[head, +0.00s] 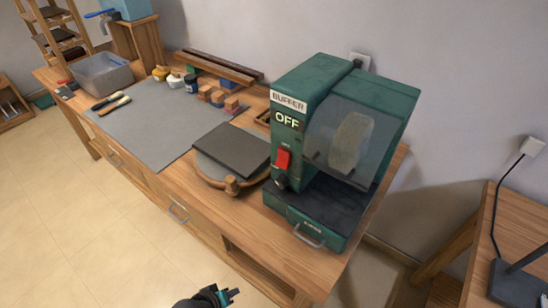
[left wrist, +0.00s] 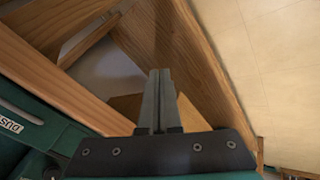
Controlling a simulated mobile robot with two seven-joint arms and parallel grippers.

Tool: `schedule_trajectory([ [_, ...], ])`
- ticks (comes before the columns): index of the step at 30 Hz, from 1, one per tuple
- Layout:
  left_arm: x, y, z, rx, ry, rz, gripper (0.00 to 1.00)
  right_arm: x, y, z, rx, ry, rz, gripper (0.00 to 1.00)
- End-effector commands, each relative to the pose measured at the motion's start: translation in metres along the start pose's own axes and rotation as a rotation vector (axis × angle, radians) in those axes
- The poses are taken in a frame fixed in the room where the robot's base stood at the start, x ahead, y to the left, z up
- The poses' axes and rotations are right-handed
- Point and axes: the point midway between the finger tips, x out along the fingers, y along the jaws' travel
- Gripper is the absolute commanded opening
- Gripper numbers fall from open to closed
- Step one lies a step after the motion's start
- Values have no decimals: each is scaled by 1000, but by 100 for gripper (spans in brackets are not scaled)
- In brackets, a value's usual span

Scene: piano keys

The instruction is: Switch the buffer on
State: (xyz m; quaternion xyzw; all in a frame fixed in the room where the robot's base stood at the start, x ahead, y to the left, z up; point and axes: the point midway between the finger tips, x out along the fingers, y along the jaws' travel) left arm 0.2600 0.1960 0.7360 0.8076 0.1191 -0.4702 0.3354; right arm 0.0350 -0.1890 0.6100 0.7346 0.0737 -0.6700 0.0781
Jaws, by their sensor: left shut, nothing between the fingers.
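The buffer (head: 300,90) is a dark green machine at the right end of the wooden workbench. Its front sign (head: 287,120) reads OFF. A red switch (head: 283,160) sits on the front panel below the sign, with a dark knob (head: 281,182) under it. My left gripper (head: 234,292) shows at the bottom edge of the head view, in front of the bench and well below the switch, touching nothing. In the left wrist view its fingers (left wrist: 158,76) are together and empty. The switch is not visible in the left wrist view. My right gripper is not in view.
A clear guard (head: 340,140) covers the wheel (head: 350,141), above a drawer with a handle (head: 309,238). A round stand with a dark plate (head: 231,150) is left of the buffer. A grey mat (head: 150,125) lies farther left. Floor in front is clear.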

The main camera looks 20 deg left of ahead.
Motion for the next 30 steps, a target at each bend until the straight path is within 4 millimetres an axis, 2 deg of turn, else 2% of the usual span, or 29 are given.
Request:
schedule_trajectory([
  [1,-19,21,-23,-55,27,40,0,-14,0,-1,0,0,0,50],
  [5,-57,67,-70,-206,73,150,0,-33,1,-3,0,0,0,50],
  [9,-106,116,-116,-348,103,280,0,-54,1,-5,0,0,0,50],
  [15,-173,173,-163,-489,107,448,0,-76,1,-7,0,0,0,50],
  [18,-197,191,-176,-529,102,505,0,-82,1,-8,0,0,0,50],
  [21,-211,202,-183,-552,95,539,0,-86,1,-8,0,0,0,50],
  [24,-217,206,-186,-562,92,556,0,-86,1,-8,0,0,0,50],
  [30,-217,207,-186,-563,91,558,0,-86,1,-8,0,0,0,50],
])
